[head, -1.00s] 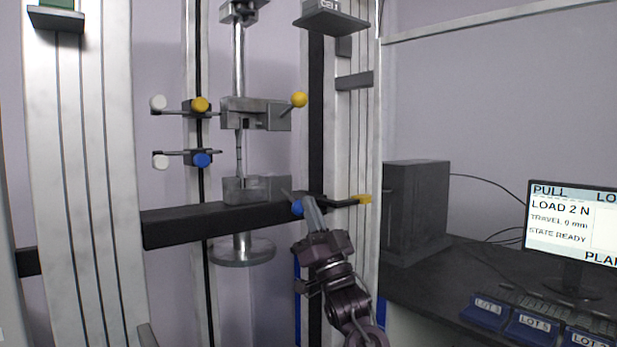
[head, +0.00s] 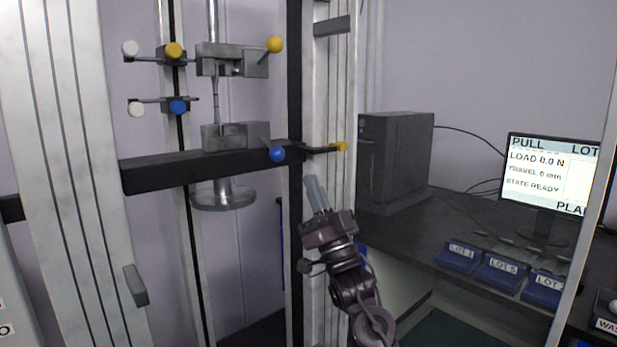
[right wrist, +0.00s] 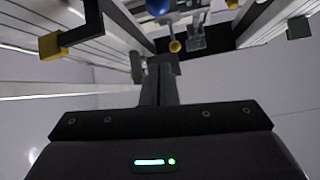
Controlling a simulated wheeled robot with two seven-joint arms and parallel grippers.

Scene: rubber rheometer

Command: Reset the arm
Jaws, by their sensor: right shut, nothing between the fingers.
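My right gripper (head: 314,186) is shut and empty in the head view. It points up, below and right of the lower blue-knobbed lever (head: 277,154), apart from it. In the right wrist view its closed fingers (right wrist: 160,78) point toward the frame, with the blue knob (right wrist: 159,7) beyond them. The upper clamp (head: 230,62) has a yellow-knobbed lever (head: 275,45). A thin specimen (head: 216,98) stands upright between the upper clamp and the lower clamp (head: 237,136). My left gripper is out of view.
A dark crossbar (head: 205,168) carries the lower clamp. A yellow-tipped arm (head: 341,147) sticks out by the right column. A dark box (head: 396,155), blue lot trays (head: 503,269) and a monitor (head: 548,172) reading LOAD 0.0 N, STATE READY stand on the right bench.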

